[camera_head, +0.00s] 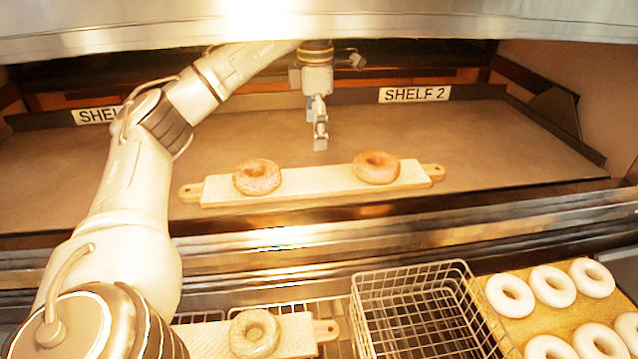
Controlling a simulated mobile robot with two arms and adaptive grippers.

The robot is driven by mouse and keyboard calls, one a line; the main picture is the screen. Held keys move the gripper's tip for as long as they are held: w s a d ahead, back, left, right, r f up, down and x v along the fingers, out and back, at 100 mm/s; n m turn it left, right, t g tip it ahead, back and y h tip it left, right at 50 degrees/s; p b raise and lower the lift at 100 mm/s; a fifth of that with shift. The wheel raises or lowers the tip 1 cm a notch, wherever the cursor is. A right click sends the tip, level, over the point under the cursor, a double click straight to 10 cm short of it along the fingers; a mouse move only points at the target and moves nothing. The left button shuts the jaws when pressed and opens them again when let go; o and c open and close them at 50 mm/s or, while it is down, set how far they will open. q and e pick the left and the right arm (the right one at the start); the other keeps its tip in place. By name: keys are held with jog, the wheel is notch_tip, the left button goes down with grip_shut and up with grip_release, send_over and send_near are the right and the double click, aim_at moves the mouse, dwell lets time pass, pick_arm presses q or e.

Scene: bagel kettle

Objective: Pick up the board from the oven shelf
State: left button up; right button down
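A long wooden board (315,184) with a rounded handle at each end lies flat on the oven shelf (500,150), close to its front edge. Two baked bagels rest on it, one left of the middle (257,177) and one on the right (377,167). My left arm reaches in from the left, and my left gripper (320,130) points down over the shelf, above and behind the board's middle in the picture. It is apart from the board and holds nothing that I can see. Its fingers are seen edge-on, so their opening is unclear. My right gripper is out of view.
The oven's metal hood (450,20) hangs low above the opening. A "SHELF 2" sign (414,94) is at the back. Below are another board with a bagel (255,333), an empty wire basket (415,312) and a tray with several pale rings (535,318).

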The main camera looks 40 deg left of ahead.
pick_arm(q)
send_over(318, 178)
notch_tip(318, 178, down, 5)
jog(key=shift+s+r+b, duration=0.1)
jog(key=shift+b, duration=0.35)
jog(key=shift+a+f, duration=0.1)
jog(key=shift+f, duration=0.2)
jog(key=shift+f+p, duration=0.4)
jog(key=shift+f, duration=0.1)
notch_tip(318, 178, down, 4)
jog(key=shift+r+p, duration=0.25)
jog(key=shift+p, duration=0.35)
jog(key=shift+f, duration=0.4)
jog(key=c, duration=1.2)
jog(key=shift+r, duration=0.1)
jog(key=shift+c, duration=1)
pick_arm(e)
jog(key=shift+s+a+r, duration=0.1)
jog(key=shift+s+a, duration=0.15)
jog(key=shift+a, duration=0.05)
pick_arm(q)
jog(key=shift+r, duration=0.15)
